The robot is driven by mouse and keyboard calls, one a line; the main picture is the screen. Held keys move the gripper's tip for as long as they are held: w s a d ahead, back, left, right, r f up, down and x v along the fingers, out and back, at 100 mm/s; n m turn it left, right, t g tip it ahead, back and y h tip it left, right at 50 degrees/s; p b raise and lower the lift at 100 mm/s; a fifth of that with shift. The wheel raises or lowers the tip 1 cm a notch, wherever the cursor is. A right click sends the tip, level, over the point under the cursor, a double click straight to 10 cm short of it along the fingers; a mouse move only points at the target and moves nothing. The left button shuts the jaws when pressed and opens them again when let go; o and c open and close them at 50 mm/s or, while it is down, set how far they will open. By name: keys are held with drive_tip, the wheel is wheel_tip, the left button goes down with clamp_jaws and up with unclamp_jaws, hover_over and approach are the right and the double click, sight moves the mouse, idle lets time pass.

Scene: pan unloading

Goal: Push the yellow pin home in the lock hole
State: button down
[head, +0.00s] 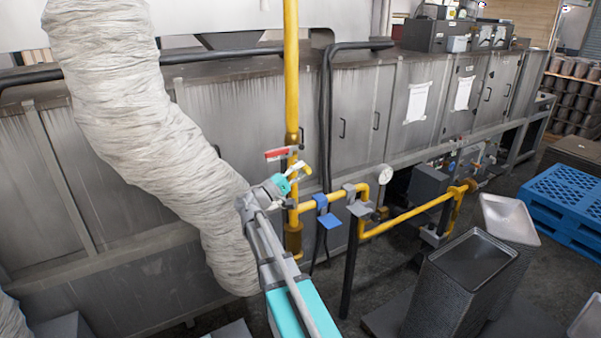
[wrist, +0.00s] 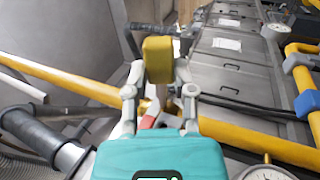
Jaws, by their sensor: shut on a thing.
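The yellow pin shows as a yellow block (wrist: 158,58) between my two fingertips in the wrist view. My gripper (wrist: 159,82) is shut on it. In the head view my gripper (head: 290,180) is beside the upright yellow gas pipe, and the yellow pin (head: 304,168) shows small at its tip. A red valve handle (head: 280,153) sits on the pipe just above; part of a red and white piece (wrist: 148,118) shows between my fingers in the wrist view. I cannot make out the lock hole, or whether the pin is in it.
The upright yellow pipe (head: 291,70) stands close beside my gripper, with a lower pipe run (head: 405,219) to the right. A large pale hose (head: 140,130) hangs at left. A gauge (head: 385,174) and blue lever (head: 328,214) are nearby. Stacked pans (head: 460,290) stand at right.

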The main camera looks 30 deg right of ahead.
drive_tip(key=shift+w, duration=0.4)
drive_tip(key=shift+w, duration=1.75)
drive_tip(key=shift+w, duration=1.35)
idle(1.4)
drive_tip(key=shift+c, duration=1.9)
unclamp_jaws()
drive_tip(key=shift+s, duration=0.1)
drive_tip(key=s, duration=0.7)
drive_tip(key=s+a+f+y+b, duration=0.1)
drive_tip(key=s+f+y+b, duration=0.1)
drive_tip(key=f+b, duration=0.6)
drive_tip(key=s+a+f+y+b, duration=0.1)
drive_tip(key=s+f+y+b, duration=0.2)
drive_tip(key=f, duration=1.6)
drive_tip(key=y+b, duration=0.2)
drive_tip(key=b, duration=0.2)
drive_tip(key=shift+s+f+g+y+b, duration=0.2)
drive_tip(key=shift+f+g+y+b, duration=0.1)
drive_tip(key=shift+f+b, duration=0.1)
